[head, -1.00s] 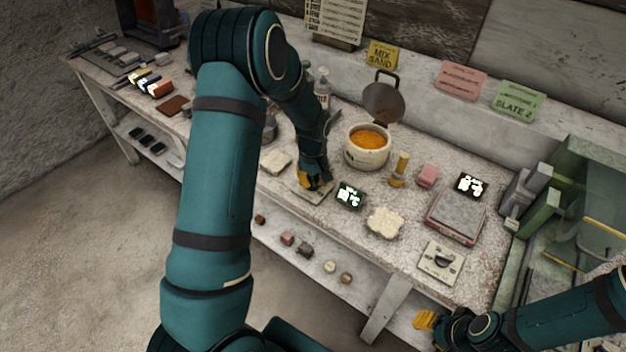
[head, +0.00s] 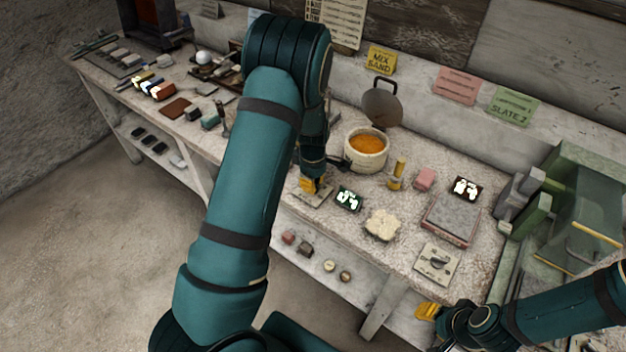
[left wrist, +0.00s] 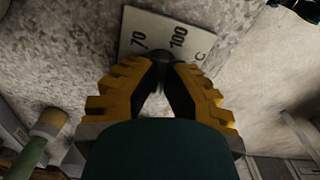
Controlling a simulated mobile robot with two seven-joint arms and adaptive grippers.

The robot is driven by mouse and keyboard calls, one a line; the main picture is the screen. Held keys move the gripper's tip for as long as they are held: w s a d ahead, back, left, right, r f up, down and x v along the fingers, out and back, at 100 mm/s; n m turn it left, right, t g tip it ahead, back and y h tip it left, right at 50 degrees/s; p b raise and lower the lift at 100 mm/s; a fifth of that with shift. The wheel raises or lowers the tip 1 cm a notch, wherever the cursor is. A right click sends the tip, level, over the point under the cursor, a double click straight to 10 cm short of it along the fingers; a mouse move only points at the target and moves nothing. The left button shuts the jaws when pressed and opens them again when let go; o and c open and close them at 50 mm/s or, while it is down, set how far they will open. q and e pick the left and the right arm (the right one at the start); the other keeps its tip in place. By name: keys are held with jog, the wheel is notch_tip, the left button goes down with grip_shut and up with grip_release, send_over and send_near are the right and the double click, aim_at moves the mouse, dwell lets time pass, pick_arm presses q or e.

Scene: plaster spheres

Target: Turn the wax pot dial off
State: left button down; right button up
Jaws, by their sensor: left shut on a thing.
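The wax pot (head: 352,160) is a cream round pot with orange wax (head: 367,144) and a raised dark lid (head: 382,105). Its pale dial plate (head: 323,199) lies in front of it at the bench edge, partly hidden by my left gripper (head: 312,186). In the left wrist view the plate (left wrist: 150,36) shows 70, 100 and C. There my left gripper (left wrist: 165,68) is shut on the dark dial knob (left wrist: 166,55), mostly hidden between the fingertips. My right gripper (head: 428,312) is low at the front right, apart from the dial; its opening is unclear.
A small lit display (head: 348,198) sits right of the dial. A lumpy cream piece (head: 382,225), a scale (head: 450,218) and a second dial plate (head: 437,264) lie further right. A yellow-topped bottle (head: 397,174) stands beside the pot. The floor at left is clear.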

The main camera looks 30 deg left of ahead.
pick_arm(q)
jog(key=shift+n, duration=0.7)
jog(key=shift+p, duration=0.35)
jog(key=c, duration=1)
grip_release()
jog(key=shift+c, duration=0.2)
notch_tip(320, 180, up, 12)
jog(key=shift+s+f, duration=0.1)
